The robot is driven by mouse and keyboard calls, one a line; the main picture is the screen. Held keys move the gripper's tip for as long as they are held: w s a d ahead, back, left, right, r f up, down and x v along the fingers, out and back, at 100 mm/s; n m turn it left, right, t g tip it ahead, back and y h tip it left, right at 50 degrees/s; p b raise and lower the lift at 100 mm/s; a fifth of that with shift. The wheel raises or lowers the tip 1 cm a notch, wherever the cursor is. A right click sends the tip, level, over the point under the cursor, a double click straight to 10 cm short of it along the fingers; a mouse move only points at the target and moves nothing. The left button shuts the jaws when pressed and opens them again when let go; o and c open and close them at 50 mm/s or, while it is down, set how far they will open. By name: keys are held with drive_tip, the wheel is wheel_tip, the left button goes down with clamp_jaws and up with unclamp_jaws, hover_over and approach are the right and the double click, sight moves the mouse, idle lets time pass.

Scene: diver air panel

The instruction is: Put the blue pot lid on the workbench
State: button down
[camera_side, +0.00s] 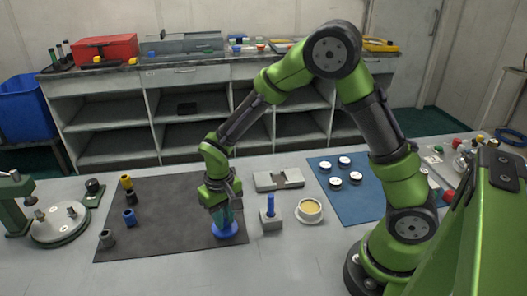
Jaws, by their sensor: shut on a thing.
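The blue pot lid (225,230) is at the right edge of the dark mat. It looks round and flat, with my gripper (222,212) directly above it. My gripper points down and is shut on the lid. Its fingers hide the lid's upper middle. I cannot tell whether the lid touches the mat or hangs just above it. The grey workbench (290,265) spreads under and around the mats.
The dark mat (180,240) holds several small fittings on its left side. A block with a blue peg (270,214) and a cream-filled cup (309,211) stand just right of the lid. A blue mat (360,209) carries several white-topped discs. Bare bench lies in front.

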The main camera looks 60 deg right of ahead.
drive_tip(key=c, duration=0.9)
unclamp_jaws()
drive_tip(key=shift+r, duration=3.45)
drive_tip(key=s+d+r+t, duration=0.1)
drive_tip(key=s+r+t, duration=0.1)
drive_tip(key=s+r, duration=0.3)
drive_tip(key=s+d+r+t+y, duration=0.1)
drive_tip(key=s+d+r+t, duration=0.1)
drive_tip(key=s+r, duration=0.2)
drive_tip(key=s+d+r+m+t+y, duration=0.1)
drive_tip(key=s+r+t, duration=0.2)
drive_tip(key=s+r, duration=0.2)
drive_tip(key=shift+v, duration=0.9)
